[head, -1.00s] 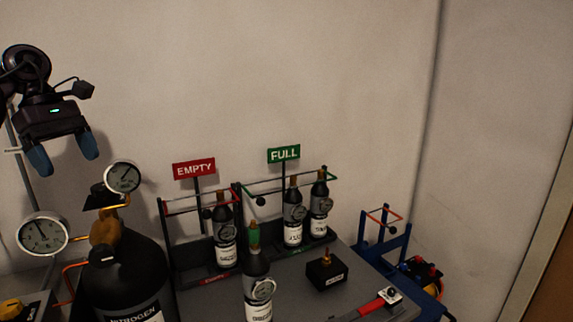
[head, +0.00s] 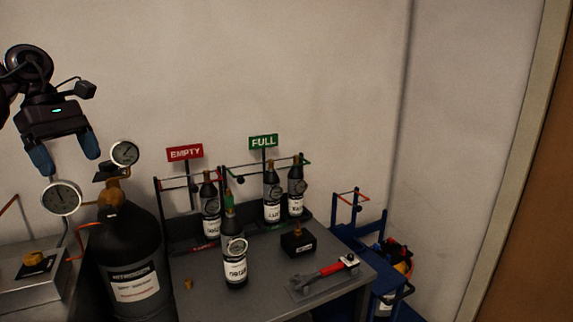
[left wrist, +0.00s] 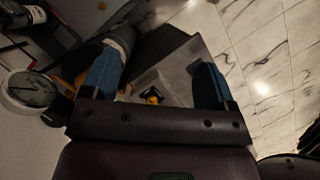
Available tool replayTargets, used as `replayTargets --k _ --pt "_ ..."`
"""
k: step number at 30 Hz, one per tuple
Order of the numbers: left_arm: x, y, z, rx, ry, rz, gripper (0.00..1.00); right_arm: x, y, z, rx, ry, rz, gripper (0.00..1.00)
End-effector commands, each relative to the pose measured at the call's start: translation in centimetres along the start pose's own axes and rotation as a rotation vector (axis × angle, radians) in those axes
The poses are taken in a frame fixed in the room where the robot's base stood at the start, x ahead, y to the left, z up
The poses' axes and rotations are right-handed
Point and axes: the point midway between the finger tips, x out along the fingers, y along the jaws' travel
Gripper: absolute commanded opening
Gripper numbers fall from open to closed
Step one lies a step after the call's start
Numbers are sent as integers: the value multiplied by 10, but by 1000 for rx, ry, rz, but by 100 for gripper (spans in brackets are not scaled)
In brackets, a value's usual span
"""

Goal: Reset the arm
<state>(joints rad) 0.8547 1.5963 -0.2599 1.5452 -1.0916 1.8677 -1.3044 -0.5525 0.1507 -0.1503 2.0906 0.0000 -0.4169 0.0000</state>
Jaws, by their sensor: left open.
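My left gripper (head: 70,157) is raised at the upper left of the head view, above and left of the nitrogen cylinder. Its blue fingers are apart with nothing between them. In the left wrist view the open fingers (left wrist: 155,85) show over the bench and floor. The big black nitrogen cylinder (head: 130,262) stands upright below, with a round gauge (head: 124,153) at its top and another gauge (head: 61,197) to its left. One gauge also shows in the left wrist view (left wrist: 30,92). My right gripper is not in view.
Racks behind, signed EMPTY (head: 185,153) and FULL (head: 263,142), hold bottles. A blue cart (head: 362,245) stands right.

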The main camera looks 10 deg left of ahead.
Motion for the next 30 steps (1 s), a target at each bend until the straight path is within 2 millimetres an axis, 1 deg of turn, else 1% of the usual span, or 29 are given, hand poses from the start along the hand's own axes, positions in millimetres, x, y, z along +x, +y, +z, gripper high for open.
replayTargets --k 1,5,8,11,14,15,17,18,21,24,26,29,30 --pt "0 4 1 -58 -8 26 80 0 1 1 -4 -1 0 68" --pt "-2 24 12 -164 -83 145 80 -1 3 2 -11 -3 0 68" --pt "-4 39 25 -232 -166 227 80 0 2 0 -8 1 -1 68" --pt "-10 54 44 -301 -276 312 80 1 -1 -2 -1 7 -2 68" --pt "-15 72 69 -376 -429 383 80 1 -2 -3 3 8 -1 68" --pt "-15 79 81 -408 -504 403 80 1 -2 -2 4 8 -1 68" --pt "-13 90 96 -463 -623 418 80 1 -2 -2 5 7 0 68" --pt "-10 97 105 -504 -704 419 80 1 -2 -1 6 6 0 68" --pt "2 112 123 -624 -913 397 80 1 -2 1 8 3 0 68" --pt "20 126 134 -773 -1127 336 80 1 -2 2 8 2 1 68" --pt "34 133 137 -876 -1254 286 80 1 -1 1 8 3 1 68" --pt "63 142 134 -1075 -1462 182 80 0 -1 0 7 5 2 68" --pt "77 144 130 -1164 -1543 134 80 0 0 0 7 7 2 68"
